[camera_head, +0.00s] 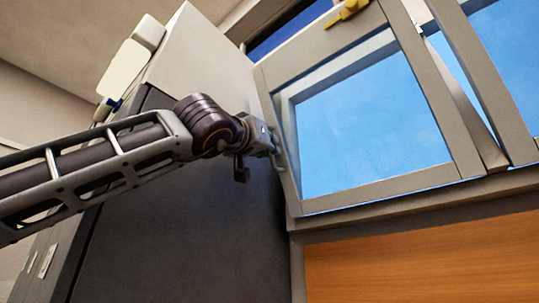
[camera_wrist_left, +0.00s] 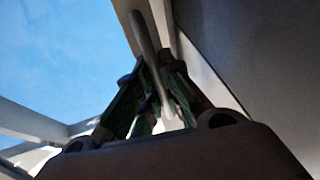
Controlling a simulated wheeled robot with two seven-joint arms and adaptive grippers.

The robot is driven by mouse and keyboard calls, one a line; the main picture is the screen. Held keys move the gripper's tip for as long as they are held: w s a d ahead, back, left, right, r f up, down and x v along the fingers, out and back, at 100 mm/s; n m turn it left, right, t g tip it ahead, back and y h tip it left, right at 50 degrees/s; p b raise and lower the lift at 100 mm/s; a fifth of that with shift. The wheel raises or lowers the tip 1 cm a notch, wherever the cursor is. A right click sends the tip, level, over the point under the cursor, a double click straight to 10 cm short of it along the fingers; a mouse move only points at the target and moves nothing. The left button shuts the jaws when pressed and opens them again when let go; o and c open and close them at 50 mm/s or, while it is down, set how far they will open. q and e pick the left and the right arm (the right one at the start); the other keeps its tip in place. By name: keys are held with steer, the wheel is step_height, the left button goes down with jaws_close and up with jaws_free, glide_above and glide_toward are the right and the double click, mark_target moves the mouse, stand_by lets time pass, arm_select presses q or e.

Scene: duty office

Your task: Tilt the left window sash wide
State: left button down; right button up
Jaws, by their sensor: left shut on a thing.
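The left window sash (camera_head: 462,142) has a light frame around a pane showing blue sky. Its top leans inward, away from the fixed frame, and a wedge-shaped gap shows along its right side. A thin pale handle (camera_head: 277,142) runs along the sash's left edge; in the left wrist view the handle (camera_wrist_left: 150,55) passes between the fingers. My left gripper (camera_head: 275,144) is shut on this handle. The gripper also shows in the left wrist view (camera_wrist_left: 158,100), dark and partly in shadow. My right gripper is in neither view.
A tall dark cabinet (camera_head: 190,220) with a pale side stands close left of the window, behind my left arm. A yellow handle (camera_head: 346,12) is on the sash's top rail. A wooden panel (camera_head: 425,262) lies below the sill (camera_head: 400,208).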

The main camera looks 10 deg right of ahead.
arm_select(q)
steer(key=c, duration=1.5)
jaws_free()
steer(key=shift+c, duration=0.2)
steer(key=shift+s+a, duration=0.15)
steer(key=v, duration=1.1)
steer(key=shift+s+a+f, duration=0.2)
steer(key=shift+s, duration=0.05)
step_height(320, 180, up, 22)
steer(key=p, duration=2.1)
steer(key=shift+p, duration=0.4)
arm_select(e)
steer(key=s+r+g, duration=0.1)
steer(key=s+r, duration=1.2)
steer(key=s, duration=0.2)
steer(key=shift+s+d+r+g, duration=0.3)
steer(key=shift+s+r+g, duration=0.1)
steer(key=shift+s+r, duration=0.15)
